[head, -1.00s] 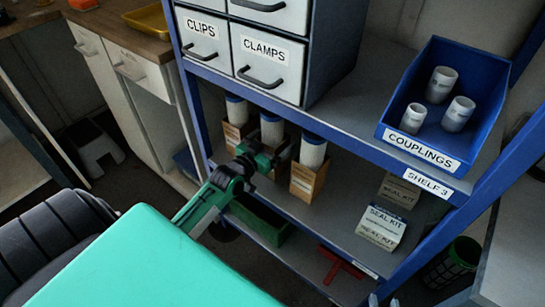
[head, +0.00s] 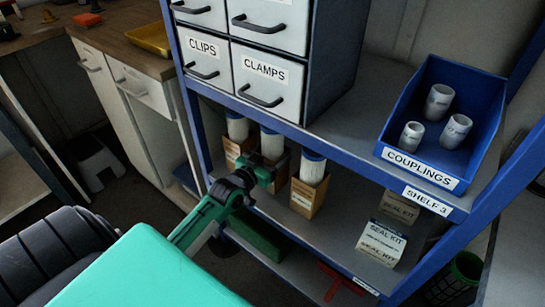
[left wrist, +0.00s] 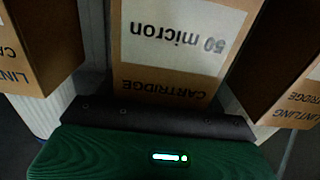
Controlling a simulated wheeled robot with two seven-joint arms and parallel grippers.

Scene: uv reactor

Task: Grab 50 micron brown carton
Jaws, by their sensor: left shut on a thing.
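The brown carton with the white "50 micron" label (left wrist: 175,78) fills the upper middle of the left wrist view, its print upside down. In the head view it is the middle of three cartons, mostly hidden by my gripper; its white cartridge (head: 272,146) with a blue cap stands out of the top. My left gripper (head: 268,174) is at the carton's front, shut on it. The gripper's dark and green parts show below the carton in the left wrist view; the fingertips are not clear. My right gripper is not in view.
Similar cartons stand close on both sides, left (head: 236,150) and right (head: 306,197). Seal kit boxes (head: 381,243) are further right on the same shelf. The shelf above holds drawers (head: 263,77) and a blue couplings bin (head: 424,171). A green bin (head: 257,236) is below.

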